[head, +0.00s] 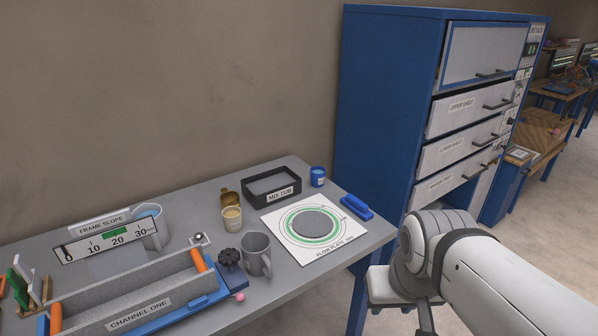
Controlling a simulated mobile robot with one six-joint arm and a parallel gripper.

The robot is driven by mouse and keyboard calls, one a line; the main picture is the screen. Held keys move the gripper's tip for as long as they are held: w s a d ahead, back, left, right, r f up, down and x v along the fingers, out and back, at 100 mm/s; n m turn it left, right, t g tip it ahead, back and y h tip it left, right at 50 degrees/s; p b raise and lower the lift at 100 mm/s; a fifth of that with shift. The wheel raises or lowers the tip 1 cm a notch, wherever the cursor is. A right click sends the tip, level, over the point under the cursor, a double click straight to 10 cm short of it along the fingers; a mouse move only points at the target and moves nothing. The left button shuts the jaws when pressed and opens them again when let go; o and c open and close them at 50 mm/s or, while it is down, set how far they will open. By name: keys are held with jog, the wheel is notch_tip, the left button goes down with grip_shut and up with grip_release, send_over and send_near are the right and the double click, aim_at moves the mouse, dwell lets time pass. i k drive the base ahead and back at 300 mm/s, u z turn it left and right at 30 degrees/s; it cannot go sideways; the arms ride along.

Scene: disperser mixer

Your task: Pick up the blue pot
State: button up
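The blue pot (318,177) is a small, upright blue cylinder with a pale label on its side. It stands on the grey bench top near the back right, just right of the black MIX TUB tray and behind the white flow plate. Nothing covers it. My white arm enters from the right, beyond the bench's right edge, well apart from the pot. My gripper does not show clearly in this view.
The MIX TUB tray (272,187), flow plate (313,250) and blue bar (356,207) lie around the pot. A grey mug (256,255), cream cup (231,219) and channel (140,295) stand further left. A tall blue cabinet (390,100) rises behind the right end.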

aim_at(318, 177)
jog(key=u, duration=0.15)
jog(key=i, duration=1)
jog(key=u, duration=1.85)
jog(key=k, duration=0.85)
jog(key=z, duration=1.45)
